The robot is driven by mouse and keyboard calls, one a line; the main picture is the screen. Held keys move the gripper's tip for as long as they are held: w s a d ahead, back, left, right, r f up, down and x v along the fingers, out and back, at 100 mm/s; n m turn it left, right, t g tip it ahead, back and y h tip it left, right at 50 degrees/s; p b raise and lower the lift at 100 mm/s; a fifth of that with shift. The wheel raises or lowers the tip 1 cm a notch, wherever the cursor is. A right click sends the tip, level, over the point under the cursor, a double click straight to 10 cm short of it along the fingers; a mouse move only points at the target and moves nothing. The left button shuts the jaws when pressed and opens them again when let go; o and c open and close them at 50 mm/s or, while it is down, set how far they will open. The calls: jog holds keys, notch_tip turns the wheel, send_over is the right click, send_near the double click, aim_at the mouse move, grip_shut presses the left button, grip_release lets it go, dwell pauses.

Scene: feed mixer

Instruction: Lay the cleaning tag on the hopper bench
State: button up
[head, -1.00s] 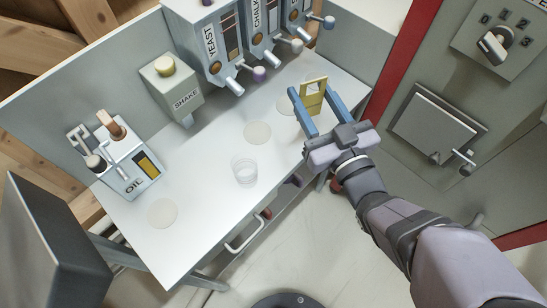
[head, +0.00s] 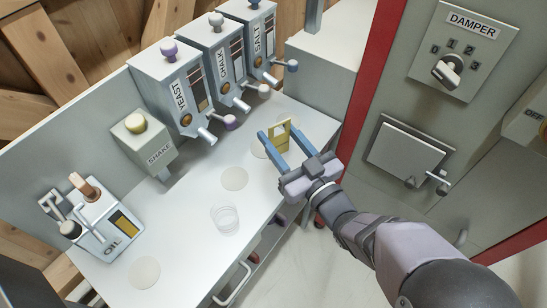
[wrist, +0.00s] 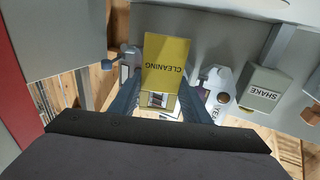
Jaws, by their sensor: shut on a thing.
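The yellow cleaning tag (head: 278,137) is held between the two blue fingers of my gripper (head: 277,134). It is upright, with an opening in its lower part. In the wrist view the tag (wrist: 164,62) shows the word CLEANING and sits between the fingers. The pale hopper bench (head: 190,222) lies below and to the left of my gripper. The tag appears over the bench's right end, near a pale round disc; I cannot tell its exact height above the top.
Yeast (head: 178,92), chalk and salt hoppers stand along the back. A shake box (head: 144,140) and an oil unit (head: 103,222) stand left. A clear cup (head: 225,217) and several flat round discs are on the bench. A red post (head: 365,90) and damper panel (head: 463,45) are right.

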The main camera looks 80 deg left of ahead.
aim_at(280, 152)
jog(key=shift+f, duration=2.85)
jog(key=shift+f, duration=0.2)
jog(key=o, duration=1)
jog(key=shift+d+r, duration=0.1)
jog(key=shift+r, duration=0.1)
